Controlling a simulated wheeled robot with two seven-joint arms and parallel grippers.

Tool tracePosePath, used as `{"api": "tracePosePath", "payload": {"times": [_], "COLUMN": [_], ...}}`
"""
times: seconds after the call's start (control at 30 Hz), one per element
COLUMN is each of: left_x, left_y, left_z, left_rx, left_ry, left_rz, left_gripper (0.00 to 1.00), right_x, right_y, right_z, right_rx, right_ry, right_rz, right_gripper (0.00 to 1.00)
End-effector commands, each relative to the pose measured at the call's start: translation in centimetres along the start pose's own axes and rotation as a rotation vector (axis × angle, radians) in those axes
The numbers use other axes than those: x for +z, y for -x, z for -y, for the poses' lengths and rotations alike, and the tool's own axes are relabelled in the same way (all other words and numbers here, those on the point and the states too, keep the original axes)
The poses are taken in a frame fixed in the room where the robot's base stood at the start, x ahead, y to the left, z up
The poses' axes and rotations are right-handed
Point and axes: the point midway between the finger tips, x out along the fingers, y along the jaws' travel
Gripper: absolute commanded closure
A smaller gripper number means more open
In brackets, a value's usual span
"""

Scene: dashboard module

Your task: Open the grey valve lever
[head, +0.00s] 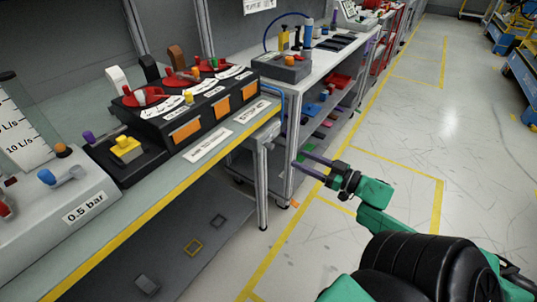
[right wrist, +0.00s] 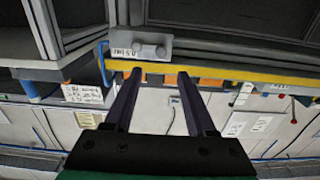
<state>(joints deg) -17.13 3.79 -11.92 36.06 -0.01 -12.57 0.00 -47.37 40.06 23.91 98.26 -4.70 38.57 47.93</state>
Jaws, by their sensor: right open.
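My right gripper (head: 299,163) is open and empty, held in the air to the right of the workbench, with its fingers pointing left. In the right wrist view, its two dark fingers (right wrist: 159,76) stand apart with nothing between them. A light grey box (head: 86,212) labelled 0.5 bar sits at the near left of the bench. A grey cylindrical fitting with a blue knob (head: 46,177) is on it. I cannot tell for sure which part is the grey valve lever. My left gripper is not in view.
A black panel (head: 163,127) with red discs and orange plates stands on the workbench. A yellow block (head: 126,144) sits beside it. The bench's yellow front edge (head: 154,222) lies between my gripper and these things. A second table (head: 326,57) stands beyond. The aisle floor (head: 400,130) is clear.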

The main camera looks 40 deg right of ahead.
Motion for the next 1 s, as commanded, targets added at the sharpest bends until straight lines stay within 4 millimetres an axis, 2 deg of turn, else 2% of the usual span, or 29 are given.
{"api": "tracePosePath", "payload": {"times": [0.03,0.2,0.33,0.5,0.7,0.73,0.87,0.9,1.0], "left_x": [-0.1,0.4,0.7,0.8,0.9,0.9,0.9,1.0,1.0], "left_y": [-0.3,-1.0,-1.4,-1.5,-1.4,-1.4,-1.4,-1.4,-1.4], "left_z": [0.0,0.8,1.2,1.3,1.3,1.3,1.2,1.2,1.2], "left_rx": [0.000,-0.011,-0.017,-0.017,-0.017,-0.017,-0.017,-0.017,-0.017], "left_ry": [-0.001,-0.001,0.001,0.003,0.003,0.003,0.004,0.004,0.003], "left_rz": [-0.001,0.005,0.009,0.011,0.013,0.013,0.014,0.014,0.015], "left_gripper": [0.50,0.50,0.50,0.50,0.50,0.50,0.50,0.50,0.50], "right_x": [0.0,0.1,0.1,0.1,0.1,0.1,0.1,0.1,0.1], "right_y": [-1.5,-6.1,-8.8,-10.3,-10.3,-10.3,-10.3,-10.3,-10.3], "right_z": [0.0,0.0,-0.1,-0.1,-0.1,-0.1,-0.1,-0.1,-0.1], "right_rx": [-0.002,-0.001,0.001,0.002,0.002,0.002,0.003,0.003,0.003], "right_ry": [0.003,0.002,0.001,0.001,0.000,0.000,0.000,0.000,0.000], "right_rz": [-0.005,-0.005,-0.002,0.001,0.002,0.002,0.002,0.002,0.002], "right_gripper": [0.44,0.44,0.44,0.44,0.44,0.48,0.97,1.00,1.00]}}
